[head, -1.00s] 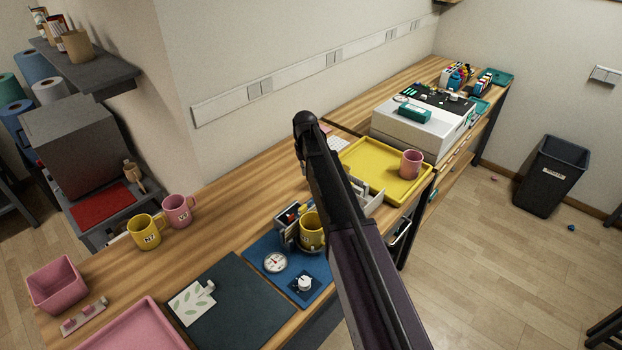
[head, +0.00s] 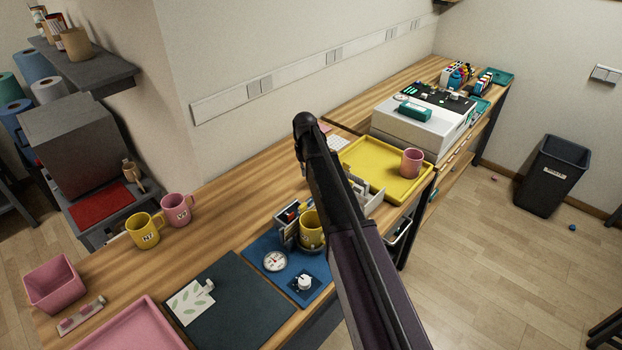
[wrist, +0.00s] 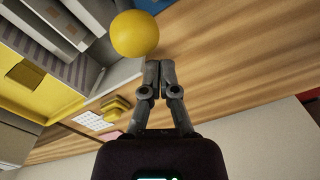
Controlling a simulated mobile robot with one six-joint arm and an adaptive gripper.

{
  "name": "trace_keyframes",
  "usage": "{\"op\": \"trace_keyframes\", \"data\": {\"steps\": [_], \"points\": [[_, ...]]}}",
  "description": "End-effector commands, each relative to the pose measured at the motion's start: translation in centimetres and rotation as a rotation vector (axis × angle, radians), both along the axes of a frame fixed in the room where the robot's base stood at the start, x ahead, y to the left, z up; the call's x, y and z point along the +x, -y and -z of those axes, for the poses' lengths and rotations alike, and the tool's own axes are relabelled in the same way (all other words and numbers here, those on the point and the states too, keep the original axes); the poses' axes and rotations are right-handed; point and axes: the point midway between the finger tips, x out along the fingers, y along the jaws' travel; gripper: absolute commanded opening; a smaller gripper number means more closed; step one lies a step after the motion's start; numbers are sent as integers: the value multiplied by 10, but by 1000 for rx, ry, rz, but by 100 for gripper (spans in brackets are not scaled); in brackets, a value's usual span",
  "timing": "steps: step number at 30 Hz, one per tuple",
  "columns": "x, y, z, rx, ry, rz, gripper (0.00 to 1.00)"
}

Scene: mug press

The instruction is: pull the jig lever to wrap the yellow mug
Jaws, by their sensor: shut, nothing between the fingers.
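A yellow mug (head: 311,231) sits in the press jig (head: 286,217) on a blue base (head: 258,248), partly covered by my arm in the head view. In the wrist view, a round yellow knob (wrist: 134,34) is close to my fingertips, at their upper left; it looks like the lever's end, but its shaft is not visible. My gripper (wrist: 160,64) is shut with its two fingers together and nothing between them. The knob appears beside the fingers, not inside them; I cannot tell if they touch. My gripper is hidden behind my arm in the head view.
A yellow tray (head: 363,158) with a pink mug (head: 412,162) lies beyond the jig. Another yellow mug (head: 143,232) and a pink mug (head: 177,210) stand at left. A dark mat (head: 240,312) with a leaf-print sheet (head: 190,303) lies left of the jig.

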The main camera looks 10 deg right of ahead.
Motion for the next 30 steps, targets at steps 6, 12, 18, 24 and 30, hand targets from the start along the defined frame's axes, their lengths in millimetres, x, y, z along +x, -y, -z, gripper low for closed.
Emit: {"op": "trace_keyframes", "data": {"steps": [6,12,18,24,30], "points": [[0,0,8,0,0,0,0],[0,0,13,0,0,0,0],[0,0,16,0,0,-1,0],[0,0,15,0,0,-1,0],[-1,0,15,0,0,-1,0]]}}
